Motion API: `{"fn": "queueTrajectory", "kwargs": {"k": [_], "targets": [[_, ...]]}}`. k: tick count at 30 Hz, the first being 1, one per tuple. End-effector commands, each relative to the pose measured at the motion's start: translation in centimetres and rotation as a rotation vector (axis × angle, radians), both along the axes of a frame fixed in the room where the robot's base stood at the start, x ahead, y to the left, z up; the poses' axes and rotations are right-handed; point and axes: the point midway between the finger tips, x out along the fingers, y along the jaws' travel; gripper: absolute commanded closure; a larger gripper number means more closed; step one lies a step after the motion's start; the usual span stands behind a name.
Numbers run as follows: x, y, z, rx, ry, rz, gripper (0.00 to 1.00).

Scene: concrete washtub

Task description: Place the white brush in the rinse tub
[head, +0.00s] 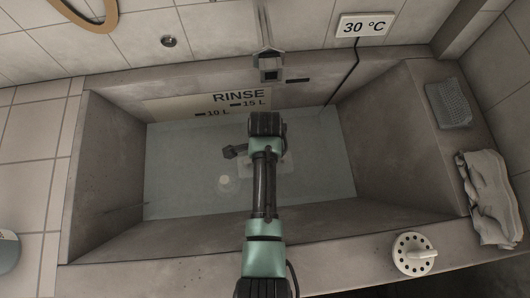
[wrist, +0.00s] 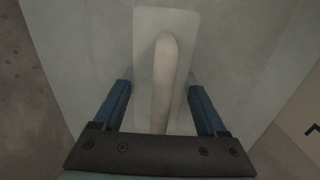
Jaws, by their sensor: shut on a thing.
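The rinse tub (head: 100,165) is a grey concrete basin with pale water in it and a RINSE label on its back wall. The white brush (wrist: 165,70) shows in the wrist view as a pale rectangular block with a long rounded handle. My gripper (wrist: 159,92) has its two blue fingers on either side of the brush and is shut on it. In the head view my arm reaches over the tub and hides most of the brush; a pale edge of it (head: 251,170) shows beside the arm, within the tub's outline. Its height above the water is hard to tell.
A grey textured block (head: 449,104) and a folded towel (head: 488,190) lie on the right ledge. A white round drain piece (head: 413,253) sits on the front rim. The left rim is clear.

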Motion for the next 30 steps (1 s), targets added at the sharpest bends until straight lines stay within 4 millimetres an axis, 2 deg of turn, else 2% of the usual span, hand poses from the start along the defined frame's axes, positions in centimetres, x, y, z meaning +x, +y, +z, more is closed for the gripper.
{"fn": "queueTrajectory", "kwargs": {"k": [7,8,12,20,23,30], "targets": [[0.0,0.0,-0.3,0.0,-0.001,0.0,0.9],[0.0,0.0,-0.3,0.0,-0.001,0.0,0.24],[0.0,0.0,-0.2,0.0,-0.001,0.0,0.0],[0.0,0.0,0.0,0.0,0.0,0.0,0.0],[0.0,0.0,1.0,0.0,-0.002,0.0,0.0],[0.1,0.0,5.2,0.001,-0.003,0.001,0.0]]}}
